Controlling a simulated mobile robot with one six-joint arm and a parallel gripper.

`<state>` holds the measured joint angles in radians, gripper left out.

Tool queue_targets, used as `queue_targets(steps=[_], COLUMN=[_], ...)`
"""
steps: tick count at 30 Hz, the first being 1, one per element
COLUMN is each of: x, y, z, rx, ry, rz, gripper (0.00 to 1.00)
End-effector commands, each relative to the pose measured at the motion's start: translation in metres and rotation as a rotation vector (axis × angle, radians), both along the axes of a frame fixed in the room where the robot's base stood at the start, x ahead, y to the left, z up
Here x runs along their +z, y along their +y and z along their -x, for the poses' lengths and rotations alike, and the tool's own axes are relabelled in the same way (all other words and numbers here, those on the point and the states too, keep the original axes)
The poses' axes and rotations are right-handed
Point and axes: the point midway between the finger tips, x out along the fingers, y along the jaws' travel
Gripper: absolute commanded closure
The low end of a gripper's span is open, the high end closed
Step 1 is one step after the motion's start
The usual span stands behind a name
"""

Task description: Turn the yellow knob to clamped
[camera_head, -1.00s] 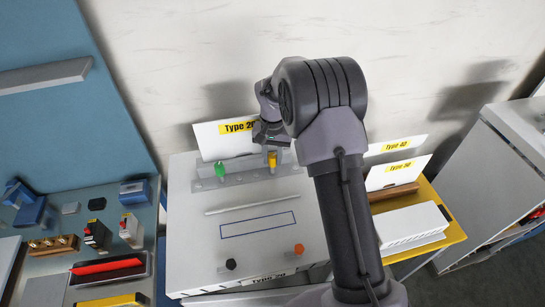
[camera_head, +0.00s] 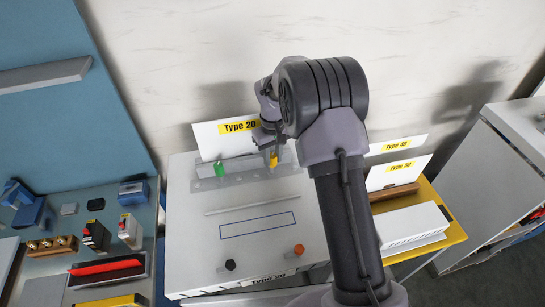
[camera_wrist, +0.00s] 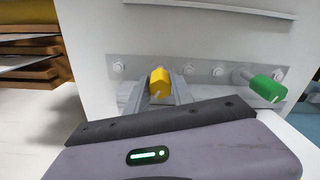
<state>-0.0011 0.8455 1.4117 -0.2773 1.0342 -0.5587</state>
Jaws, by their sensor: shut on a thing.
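The yellow knob (camera_head: 273,160) sits on a grey metal strip at the back of the white dispenser top. In the wrist view, the knob (camera_wrist: 159,80) lies between my gripper's two grey fingers, with a white mark on its lower side. My gripper (camera_head: 270,150) is shut on it; the arm hides part of the gripper in the head view. The green knob (camera_head: 219,169) is on the same strip, left in the head view and right in the wrist view (camera_wrist: 268,88), apart from my fingers. No label for the clamped position is readable.
The dispenser top (camera_head: 190,230) also bears a black knob (camera_head: 230,264) and an orange knob (camera_head: 299,249) near its front. A Type 20 sign (camera_head: 225,142) stands behind the strip. A yellow-edged shelf (camera_head: 450,235) is at the right; a tool table is at the left.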

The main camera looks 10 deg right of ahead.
Motion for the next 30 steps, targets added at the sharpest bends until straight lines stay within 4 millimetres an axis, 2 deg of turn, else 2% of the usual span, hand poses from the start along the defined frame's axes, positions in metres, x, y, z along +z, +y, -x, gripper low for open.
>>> queue_targets(steps=[12,26,27,30], x=[0.0008,0.0009,0.0009,0.0008], y=[-0.0002,-0.0002,-0.0002,-0.0002], z=[-0.0006,-0.0008,-0.0008,-0.0007], rx=[0.142,0.154,0.154,0.154], ry=[-0.001,-0.002,-0.002,-0.002], rz=[0.0,0.0,0.0,0.0], gripper=[1.0,1.0,0.7,0.5])
